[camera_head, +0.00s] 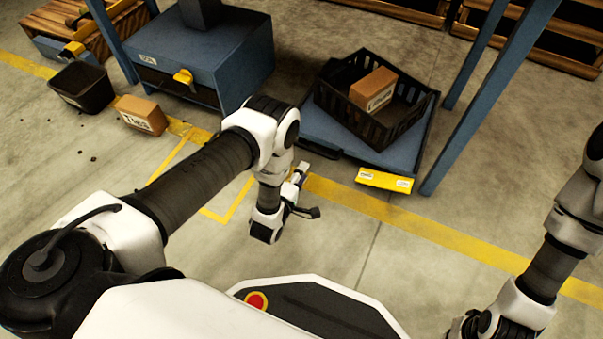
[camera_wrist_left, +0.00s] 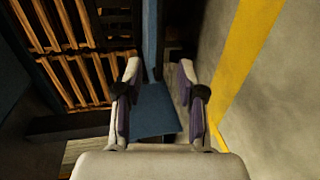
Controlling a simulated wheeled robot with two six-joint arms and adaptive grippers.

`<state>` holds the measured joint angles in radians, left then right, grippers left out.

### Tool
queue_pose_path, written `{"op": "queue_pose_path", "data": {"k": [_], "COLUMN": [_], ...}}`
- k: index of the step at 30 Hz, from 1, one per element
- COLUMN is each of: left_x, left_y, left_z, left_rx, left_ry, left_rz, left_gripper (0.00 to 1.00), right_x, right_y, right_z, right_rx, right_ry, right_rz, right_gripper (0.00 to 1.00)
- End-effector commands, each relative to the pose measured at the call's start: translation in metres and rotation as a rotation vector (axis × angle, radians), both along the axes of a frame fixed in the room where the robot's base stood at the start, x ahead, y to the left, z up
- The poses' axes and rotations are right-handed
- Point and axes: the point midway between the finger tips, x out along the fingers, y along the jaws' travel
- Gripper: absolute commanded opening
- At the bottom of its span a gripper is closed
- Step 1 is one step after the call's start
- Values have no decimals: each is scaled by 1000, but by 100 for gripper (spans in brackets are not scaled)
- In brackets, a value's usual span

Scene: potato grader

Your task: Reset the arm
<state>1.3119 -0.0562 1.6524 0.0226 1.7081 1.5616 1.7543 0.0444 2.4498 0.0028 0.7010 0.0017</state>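My left arm (camera_head: 205,175) reaches out over the floor, bent at the elbow. My left gripper (camera_head: 300,190) hangs in front of the blue platform and looks small and partly hidden by the wrist. In the left wrist view its two fingers (camera_wrist_left: 159,75) stand apart with nothing between them; a blue surface (camera_wrist_left: 155,112) shows beyond the gap.
A black crate (camera_head: 339,108) with a brown box (camera_head: 373,90) stands on the blue platform (camera_head: 409,146). A blue cabinet (camera_head: 205,55), dark bin (camera_head: 82,88) and another brown box (camera_head: 141,114) are at left. A blue post (camera_head: 485,100) stands right.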

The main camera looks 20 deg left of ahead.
Motion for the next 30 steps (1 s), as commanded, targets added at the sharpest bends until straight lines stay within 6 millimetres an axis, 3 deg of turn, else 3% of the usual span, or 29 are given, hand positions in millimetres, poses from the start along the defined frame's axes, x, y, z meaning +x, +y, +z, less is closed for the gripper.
{"op": "queue_pose_path", "data": {"k": [14,17,20,23,25,27,30], "left_x": [-1,4,20,38,42,28,-18], "left_y": [0,0,2,9,18,27,36], "left_z": [0,9,35,78,119,142,149], "left_rx": [0,0,0,4,8,84,296], "left_ry": [0,-11,-44,-79,-59,72,333], "left_rz": [0,0,4,14,26,23,-55], "left_gripper": [39,39,39,39,39,39,39], "right_x": [0,0,0,0,-1,-1,-1], "right_y": [0,0,0,0,0,0,1], "right_z": [0,4,13,29,47,64,80], "right_rx": [0,0,0,0,0,0,0], "right_ry": [0,0,0,1,2,3,3], "right_rz": [0,0,0,1,1,3,4], "right_gripper": [0,0,0,0,0,0,0]}}
